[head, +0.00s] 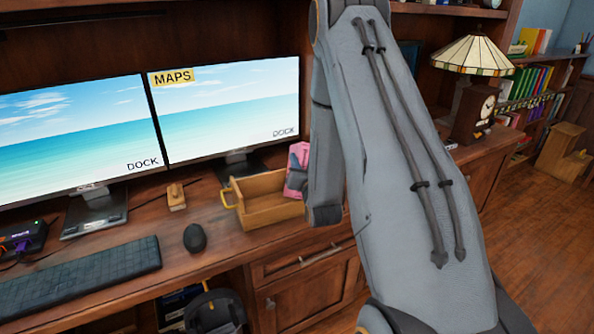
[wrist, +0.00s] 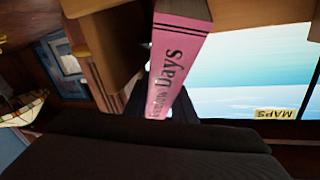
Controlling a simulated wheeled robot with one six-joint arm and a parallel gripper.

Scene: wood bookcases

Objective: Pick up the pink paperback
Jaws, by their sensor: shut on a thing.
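The pink paperback (head: 298,168) shows in the head view at the right end of a small wooden crate (head: 262,211), partly hidden by my arm. In the wrist view the pink paperback (wrist: 181,55) has its spine toward the camera, with dark lettering ending in "Days". My gripper (head: 299,160) is shut on the pink paperback; its fingers are mostly hidden by my arm in the head view. I cannot tell whether the book still touches the crate.
Two monitors (head: 228,110) stand behind the desk's front part. A keyboard (head: 80,278), a mouse (head: 195,238) and a small wooden block (head: 176,197) lie left of the crate. A stained-glass lamp (head: 473,54) and a clock (head: 473,112) stand to the right.

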